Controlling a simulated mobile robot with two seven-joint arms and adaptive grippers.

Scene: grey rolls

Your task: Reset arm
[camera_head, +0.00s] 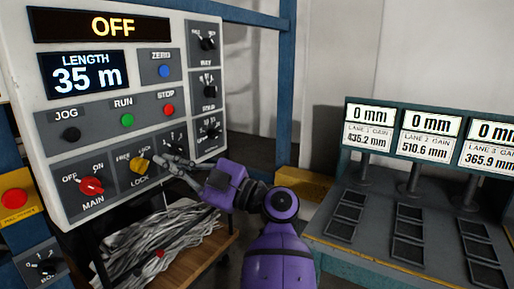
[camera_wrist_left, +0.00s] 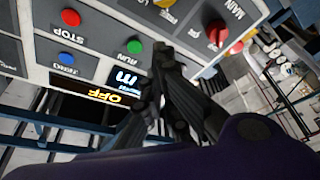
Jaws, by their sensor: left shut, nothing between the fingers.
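My left gripper (camera_head: 166,161) is shut and empty, in front of the lower right part of the white control panel (camera_head: 120,13). Its fingertips are just right of the yellow LOCK knob (camera_head: 139,164); I cannot tell whether they touch the panel. My purple arm reaches up to it from the bottom middle. In the left wrist view the dark fingers (camera_wrist_left: 163,52) lie together below the yellow knob (camera_wrist_left: 165,3), with the red MAIN knob (camera_wrist_left: 217,33) to their right. My right gripper is in neither view.
The panel's display (camera_head: 110,27) reads OFF and the length display (camera_head: 83,75) 35 m. Buttons and black knobs surround the gripper. Grey strips (camera_head: 160,238) lie on a wooden shelf below. A bench with lane gauges (camera_head: 430,121) and dark trays stands at right.

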